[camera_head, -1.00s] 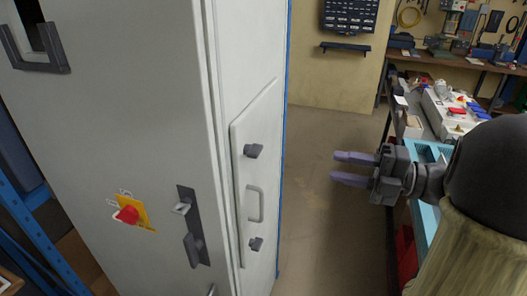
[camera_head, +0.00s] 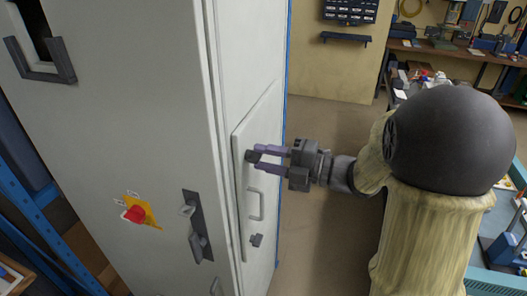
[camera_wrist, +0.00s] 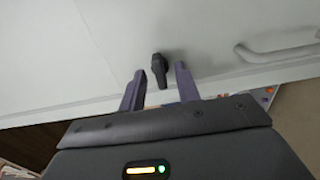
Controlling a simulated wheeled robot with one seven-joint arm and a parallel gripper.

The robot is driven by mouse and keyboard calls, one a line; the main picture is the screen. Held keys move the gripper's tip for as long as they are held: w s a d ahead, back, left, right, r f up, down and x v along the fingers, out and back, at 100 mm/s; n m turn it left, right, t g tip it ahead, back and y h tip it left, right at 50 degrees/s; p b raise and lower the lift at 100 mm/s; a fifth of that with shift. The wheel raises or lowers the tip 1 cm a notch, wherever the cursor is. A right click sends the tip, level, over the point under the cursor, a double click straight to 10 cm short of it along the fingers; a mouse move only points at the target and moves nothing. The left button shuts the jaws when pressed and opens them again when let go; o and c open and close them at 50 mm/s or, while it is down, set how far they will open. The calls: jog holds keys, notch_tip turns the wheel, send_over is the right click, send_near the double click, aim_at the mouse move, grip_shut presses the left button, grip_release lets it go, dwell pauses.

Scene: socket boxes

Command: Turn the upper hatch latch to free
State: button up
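The hatch (camera_head: 264,120) is a pale panel on the narrow side of the grey cabinet. Its upper latch (camera_head: 252,157) is a small dark knob near the hatch's top, and it also shows in the wrist view (camera_wrist: 159,68). My gripper (camera_head: 262,160) is open at the upper latch. In the wrist view its two purple fingers (camera_wrist: 158,88) stand on either side of the latch, with a visible gap to each finger. I cannot tell how deep the latch sits between them. The lower latch (camera_head: 256,240) is below the hatch handle.
The hatch handle (camera_head: 256,204) sticks out between the two latches and shows at right in the wrist view (camera_wrist: 278,52). A red switch on a yellow plate (camera_head: 134,213) and a dark door handle (camera_head: 196,228) are on the cabinet front. A workbench (camera_head: 470,56) stands behind at right.

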jog(key=shift+w+a, duration=0.15)
jog(key=shift+a, duration=0.25)
grip_shut()
